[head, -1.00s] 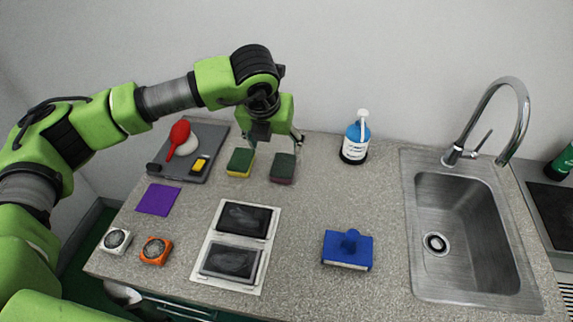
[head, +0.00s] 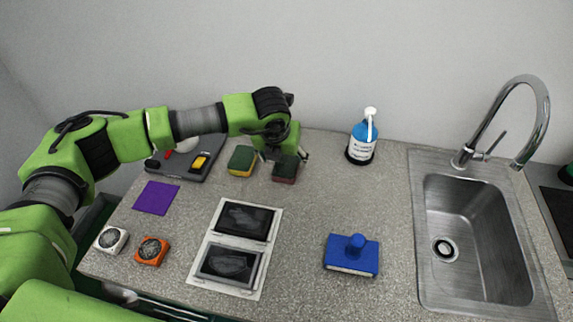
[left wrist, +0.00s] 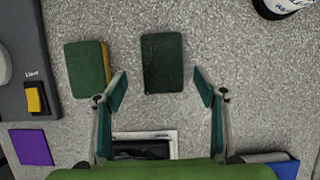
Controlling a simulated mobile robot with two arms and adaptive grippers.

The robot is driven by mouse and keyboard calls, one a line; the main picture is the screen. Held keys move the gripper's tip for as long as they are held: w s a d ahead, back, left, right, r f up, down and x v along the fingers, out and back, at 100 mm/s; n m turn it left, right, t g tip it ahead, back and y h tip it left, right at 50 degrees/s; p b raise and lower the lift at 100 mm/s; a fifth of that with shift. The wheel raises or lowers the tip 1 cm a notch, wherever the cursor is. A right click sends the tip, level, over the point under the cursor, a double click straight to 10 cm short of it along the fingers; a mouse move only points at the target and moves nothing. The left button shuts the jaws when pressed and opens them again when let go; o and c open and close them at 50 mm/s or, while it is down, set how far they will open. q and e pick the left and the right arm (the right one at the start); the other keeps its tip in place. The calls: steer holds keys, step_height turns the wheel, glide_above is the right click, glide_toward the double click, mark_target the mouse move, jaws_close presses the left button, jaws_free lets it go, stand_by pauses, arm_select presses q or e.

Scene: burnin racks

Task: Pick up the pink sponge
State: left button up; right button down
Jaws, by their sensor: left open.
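The pink sponge (head: 285,174) lies on the counter with its dark green scouring side up and a thin pinkish edge at the front. In the left wrist view the sponge (left wrist: 162,62) shows only its dark green top. My left gripper (head: 283,157) is open and low over this sponge, hiding part of it in the head view. In the left wrist view its two fingertips (left wrist: 161,90) are apart, one to each side of the sponge's near end. Nothing is between them in their grip. My right gripper is not in view.
A green and yellow sponge (head: 242,160) lies close on the left. A grey board (head: 190,174) with small items is farther left. A blue-labelled bottle (head: 362,140) stands right, against the wall side. A blue brush-like block (head: 351,256) and a sink (head: 435,190) are to the right.

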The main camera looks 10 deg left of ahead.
mark_target(286, 165)
arm_select(q)
steer(key=shift+w+d+f+p, duration=0.1)
steer(key=shift+w+f+p, duration=0.15)
steer(key=shift+f+p, duration=0.25)
steer(key=p+x, duration=0.1)
steer(key=x, duration=0.2)
steer(key=shift+w+d, duration=0.15)
steer(key=shift+w+f+p, duration=0.25)
steer(key=shift+f+p, duration=0.1)
steer(key=shift+f, duration=0.05)
steer(key=shift+f+b, duration=0.25)
steer(key=shift+b, duration=0.35)
steer(key=shift+c, duration=0.5)
steer(key=shift+s, duration=0.15)
steer(key=c, duration=0.8)
